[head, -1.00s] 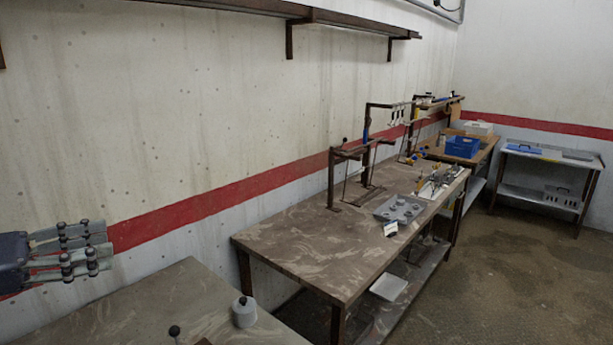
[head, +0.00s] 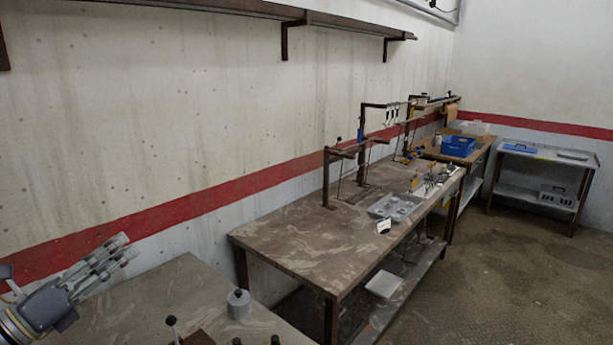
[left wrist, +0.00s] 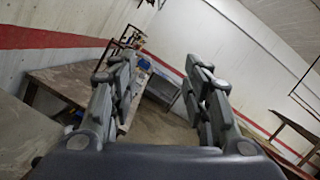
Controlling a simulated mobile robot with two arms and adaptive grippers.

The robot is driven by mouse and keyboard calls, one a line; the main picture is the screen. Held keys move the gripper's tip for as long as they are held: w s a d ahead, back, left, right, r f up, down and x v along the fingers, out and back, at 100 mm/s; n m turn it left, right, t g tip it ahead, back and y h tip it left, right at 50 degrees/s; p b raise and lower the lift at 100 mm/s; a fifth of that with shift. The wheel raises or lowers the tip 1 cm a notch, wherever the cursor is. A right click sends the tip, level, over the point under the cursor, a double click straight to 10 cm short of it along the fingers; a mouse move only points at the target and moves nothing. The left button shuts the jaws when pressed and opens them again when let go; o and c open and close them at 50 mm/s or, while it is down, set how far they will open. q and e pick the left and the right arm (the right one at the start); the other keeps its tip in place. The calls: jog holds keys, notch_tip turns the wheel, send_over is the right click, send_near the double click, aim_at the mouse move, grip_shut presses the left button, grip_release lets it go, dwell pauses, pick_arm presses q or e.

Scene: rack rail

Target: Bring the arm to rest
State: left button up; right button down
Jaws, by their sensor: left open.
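My left gripper (head: 108,262) is at the lower left of the head view, raised over the left part of the near table (head: 150,300) and in front of the wall. It points up and to the right. In the left wrist view its two fingers (left wrist: 160,85) stand apart with nothing between them, so it is open and empty. Beyond the fingers, the wrist view shows the floor and the tables, tilted. My right gripper is in neither view.
A grey round container (head: 239,305) and a dark knob (head: 171,321) stand on the near table. A long workbench (head: 300,240) holds a metal frame, a grey tray (head: 393,208) and small parts. A blue bin (head: 458,146) is farther back. A shelf (head: 240,10) runs along the wall.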

pick_arm(q)
jog(key=s+a+f+n+g+y, duration=0.1)
jog(key=s+f+n+y, duration=0.2)
jog(key=f+n+y, duration=0.7)
jog(key=s+f+n+g+y, duration=0.2)
jog(key=s+f+n+y, duration=0.15)
jog(key=f+n, duration=1.05)
jog(key=s+d+f+n+g+h, duration=0.1)
jog(key=s+d+f+n+g, duration=0.55)
jog(key=s, duration=0.45)
jog(key=s+d+f+n+g+h, duration=0.2)
jog(key=s+d+f+n+g, duration=0.25)
jog(key=s+d+f, duration=0.55)
notch_tip(320, 180, down, 32)
jog(key=s+a+g+b, duration=0.1)
jog(key=s+a+b, duration=0.1)
jog(key=b, duration=0.8)
jog(key=s+a+f+b, duration=0.1)
jog(key=s+f+b, duration=0.3)
jog(key=s+f, duration=0.4)
jog(key=s+a+f+m+g+b, duration=0.1)
jog(key=s+f+b, duration=0.4)
jog(key=f, duration=1.3)
jog(key=s+a, duration=0.1)
jog(key=s, duration=0.3)
jog(key=shift+s+a+f, duration=0.15)
jog(key=shift+s+f, duration=0.15)
jog(key=shift+f, duration=0.1)
